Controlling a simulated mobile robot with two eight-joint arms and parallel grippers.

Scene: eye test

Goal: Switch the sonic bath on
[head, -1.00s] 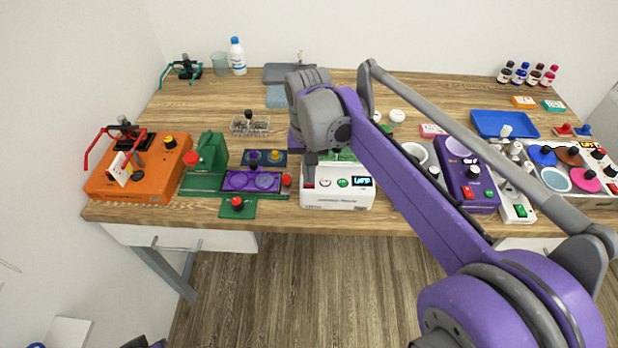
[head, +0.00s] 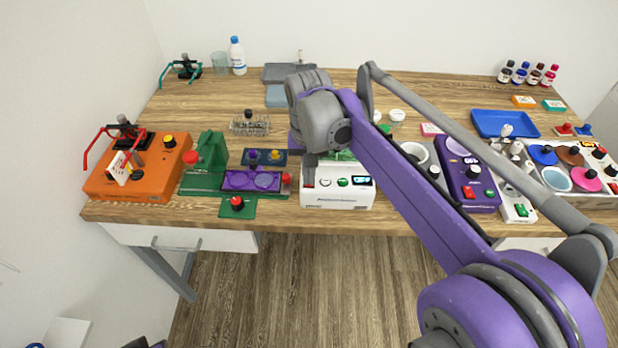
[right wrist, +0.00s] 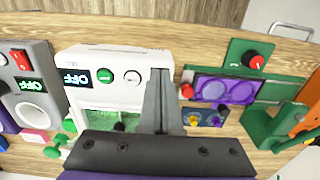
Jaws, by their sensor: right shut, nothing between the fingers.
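The sonic bath seems to be the white box (head: 337,198) at the table's front edge. In the right wrist view the white box (right wrist: 125,60) shows upside down, with a display (right wrist: 77,78) reading OFF, a green button (right wrist: 104,77), a white knob (right wrist: 132,77) and a clear green-tinted basin (right wrist: 105,121). My right gripper (head: 309,184) is shut and empty, pointing down at the left end of the box's front panel. Its fingers (right wrist: 160,75) hide what lies under them there; a little red shows beside the tips in the head view. I cannot tell whether they touch. My left gripper is out of view.
Left of the box are a purple plate (head: 238,181), a green press (head: 205,160) and an orange unit (head: 140,170). Right of it stand a purple unit (head: 470,180) and a blue tray (head: 504,123).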

